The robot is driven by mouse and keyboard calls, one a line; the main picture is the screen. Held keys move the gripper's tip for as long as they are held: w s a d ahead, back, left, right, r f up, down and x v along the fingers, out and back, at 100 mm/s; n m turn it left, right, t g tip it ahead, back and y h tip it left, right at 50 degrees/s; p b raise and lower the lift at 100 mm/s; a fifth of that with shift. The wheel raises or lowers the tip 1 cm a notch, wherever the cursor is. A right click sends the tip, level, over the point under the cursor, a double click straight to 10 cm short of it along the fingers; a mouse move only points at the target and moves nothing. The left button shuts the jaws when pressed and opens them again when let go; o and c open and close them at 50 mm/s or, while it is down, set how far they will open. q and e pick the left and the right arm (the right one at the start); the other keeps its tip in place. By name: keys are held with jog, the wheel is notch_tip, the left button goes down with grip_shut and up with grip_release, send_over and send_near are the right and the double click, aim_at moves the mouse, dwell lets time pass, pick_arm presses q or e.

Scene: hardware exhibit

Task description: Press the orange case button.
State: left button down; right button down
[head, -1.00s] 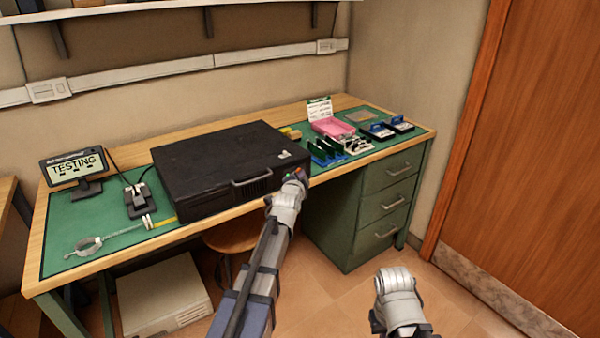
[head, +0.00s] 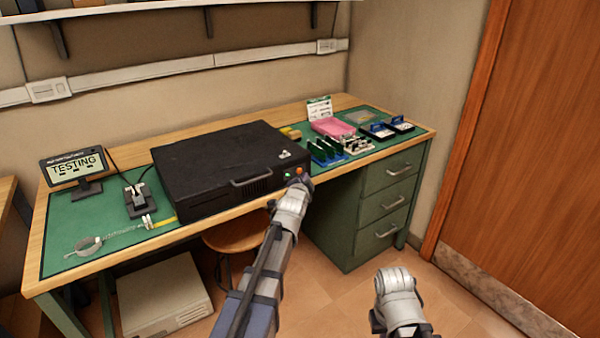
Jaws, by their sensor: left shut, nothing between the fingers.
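The black case (head: 215,165) lies flat on the green-matted workbench. The orange case button (head: 299,170) is on the right end of its front face, beside a small green light or button (head: 287,175). My left gripper (head: 304,181) is shut and empty, with its dark tip just below and slightly right of the orange button. From this angle I cannot tell whether the tip touches the case. My right arm (head: 397,290) shows at the lower right, but its fingers are not visible.
A display reading TESTING (head: 76,167) and a small black device (head: 138,198) stand left of the case. Green boards, a pink tray (head: 333,127) and drives (head: 378,130) lie to its right. Green drawers (head: 388,200) stand beneath.

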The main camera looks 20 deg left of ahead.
pick_arm(q)
jog(key=shift+s+d, duration=0.75)
jog(key=shift+d, duration=0.15)
jog(key=shift+s+d, duration=0.7)
jog(key=shift+d, duration=0.2)
jog(key=s+d+r+n+g+p, duration=0.1)
jog(key=s+d+g+p, duration=0.4)
jog(key=s, duration=0.6)
jog(key=s+d+r+n+g+p, duration=0.1)
jog(key=s+d+n+g+p, duration=0.2)
jog(key=s+d+g+p, duration=0.2)
jog(key=s+d+r+n+g+h+p, duration=0.1)
jog(key=s+d+g+p, duration=0.4)
jog(key=s+p, duration=0.5)
jog(key=s+d+n, duration=0.1)
jog(key=s, duration=0.7)
jog(key=shift+r, duration=0.25)
jog(key=shift+a, duration=0.1)
